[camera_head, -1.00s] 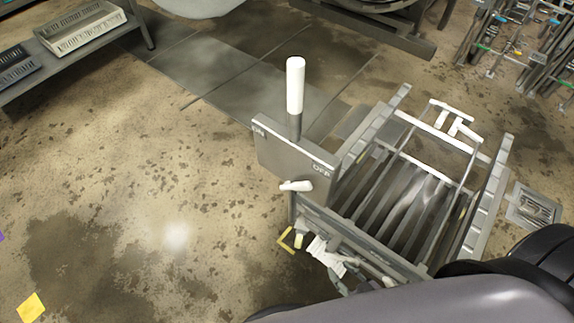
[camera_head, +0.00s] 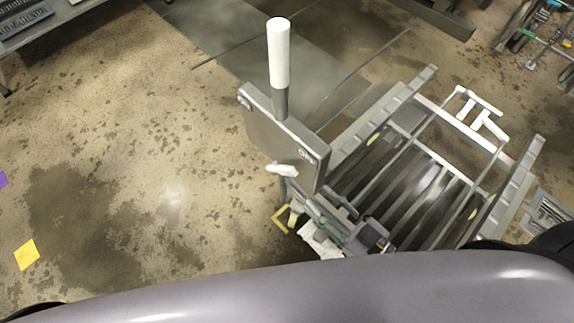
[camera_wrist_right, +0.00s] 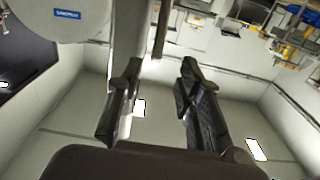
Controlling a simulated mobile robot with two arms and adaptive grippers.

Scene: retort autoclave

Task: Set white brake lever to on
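A grey panel (camera_head: 275,138) is marked OFF at its right end, with a small mark at its left end. A lever with a long white grip (camera_head: 279,55) on a grey shaft stands upright at the panel, between its two ends. A smaller white handle (camera_head: 283,169) lies nearly level below the panel's front face. My right gripper (camera_wrist_right: 160,66) is open in the wrist view, its two black fingers apart and nothing between them touched. A grey-brown post shows beyond the fingertips. In the head view I cannot make out its fingers. My left gripper is not in view.
A grey cart frame with slats (camera_head: 425,185) and white bars stands right of the panel. A yellow floor marker (camera_head: 26,254) lies at the lower left. The floor left of the panel is clear. A wheeled rack (camera_head: 535,30) stands at the upper right.

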